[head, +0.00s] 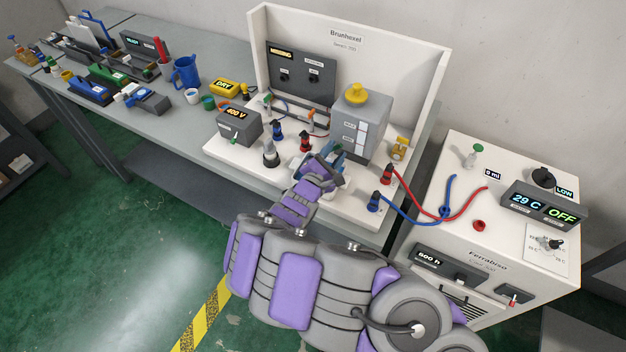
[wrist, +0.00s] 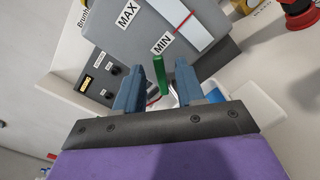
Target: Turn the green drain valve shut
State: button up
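The green valve handle (wrist: 159,75) shows in the wrist view as a narrow upright bar below the MIN label of the grey tank (wrist: 150,35). My gripper (wrist: 158,88) is open, with one blue finger to each side of the handle and a visible gap on both sides. I cannot tell how deep the handle sits between the fingertips. In the head view my gripper (head: 328,155) is just in front of the grey tank (head: 352,128) with the yellow cap. The valve is hidden there behind my gripper.
Red and blue hoses (head: 440,212) run right to the Ferrabiso unit (head: 470,230), which has a small green-topped fitting (head: 477,149). A white back panel (head: 390,60) stands behind the tank.

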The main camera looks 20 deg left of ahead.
jog(key=s+a+p, duration=0.1)
jog(key=s+p, duration=0.1)
jog(key=s, duration=1.3)
jog(key=shift+s+a+p, duration=0.2)
jog(key=shift+s+p, duration=0.15)
jog(key=shift+p, duration=0.05)
